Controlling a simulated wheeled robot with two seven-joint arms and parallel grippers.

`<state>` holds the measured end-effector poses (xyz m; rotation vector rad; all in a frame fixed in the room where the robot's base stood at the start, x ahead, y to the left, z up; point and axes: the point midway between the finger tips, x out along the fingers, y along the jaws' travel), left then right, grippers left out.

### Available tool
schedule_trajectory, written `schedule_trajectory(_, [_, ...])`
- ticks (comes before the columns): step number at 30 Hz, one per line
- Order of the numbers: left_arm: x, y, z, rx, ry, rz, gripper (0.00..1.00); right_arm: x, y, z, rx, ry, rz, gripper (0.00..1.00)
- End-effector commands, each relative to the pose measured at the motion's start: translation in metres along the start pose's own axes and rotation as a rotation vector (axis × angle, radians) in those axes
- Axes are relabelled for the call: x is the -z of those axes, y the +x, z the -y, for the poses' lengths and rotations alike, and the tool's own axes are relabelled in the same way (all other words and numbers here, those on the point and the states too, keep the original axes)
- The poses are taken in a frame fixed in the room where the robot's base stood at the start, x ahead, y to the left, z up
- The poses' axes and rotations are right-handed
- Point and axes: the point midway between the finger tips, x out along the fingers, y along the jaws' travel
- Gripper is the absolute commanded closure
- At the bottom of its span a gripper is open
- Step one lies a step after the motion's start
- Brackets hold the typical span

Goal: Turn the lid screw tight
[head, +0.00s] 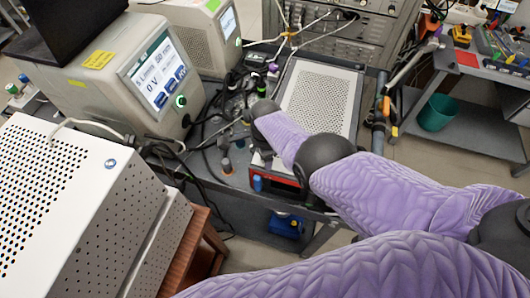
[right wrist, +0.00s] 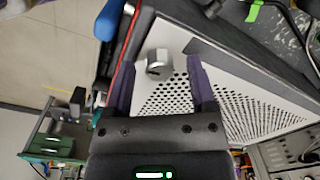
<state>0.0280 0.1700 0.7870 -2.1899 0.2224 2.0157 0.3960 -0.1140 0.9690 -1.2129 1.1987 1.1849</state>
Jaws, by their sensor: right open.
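The lid screw (right wrist: 158,62) is a short silver knob near the edge of a white perforated lid (right wrist: 215,65) in the right wrist view. My right gripper (right wrist: 161,68) is open, with one dark purple finger on each side of the knob in the picture. A gap shows between the knob and both fingers, and I cannot tell their height above the lid. In the head view the lid (head: 322,92) lies on a dark cart, and my purple right arm covers its near end. The screw and right gripper are hidden there. My left gripper is not in view.
A white instrument with a lit screen (head: 157,82) stands left of the lid, with dark cables (head: 215,132) between. A large white perforated box (head: 75,200) fills the lower left. A rack of equipment (head: 345,40) stands behind, and a green bin (head: 437,112) sits on the right.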

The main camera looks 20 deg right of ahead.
Motion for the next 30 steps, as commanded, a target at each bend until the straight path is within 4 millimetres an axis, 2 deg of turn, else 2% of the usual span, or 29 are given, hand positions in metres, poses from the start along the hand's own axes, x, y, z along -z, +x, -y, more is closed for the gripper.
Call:
schedule_trajectory(2, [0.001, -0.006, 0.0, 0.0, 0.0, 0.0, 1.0, 0.0, -0.006, 0.0, 0.0, 0.0, 0.0, 0.29])
schedule_trajectory(4, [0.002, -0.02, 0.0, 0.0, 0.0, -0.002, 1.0, 0.0, -0.021, 0.0, 0.001, 0.0, 0.001, 0.29])
schedule_trajectory(9, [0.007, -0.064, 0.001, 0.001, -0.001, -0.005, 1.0, 0.0, -0.07, 0.001, 0.002, 0.001, 0.0, 0.29])
schedule_trajectory(14, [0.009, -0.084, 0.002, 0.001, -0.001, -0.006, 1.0, 0.0, -0.096, 0.001, 0.002, 0.001, 0.0, 0.29])
schedule_trajectory(17, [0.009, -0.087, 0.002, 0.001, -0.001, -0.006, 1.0, 0.0, -0.101, 0.0, 0.001, 0.0, 0.0, 0.29])
schedule_trajectory(30, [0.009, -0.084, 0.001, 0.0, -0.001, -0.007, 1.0, 0.0, -0.099, 0.0, 0.001, -0.004, 0.0, 0.29])
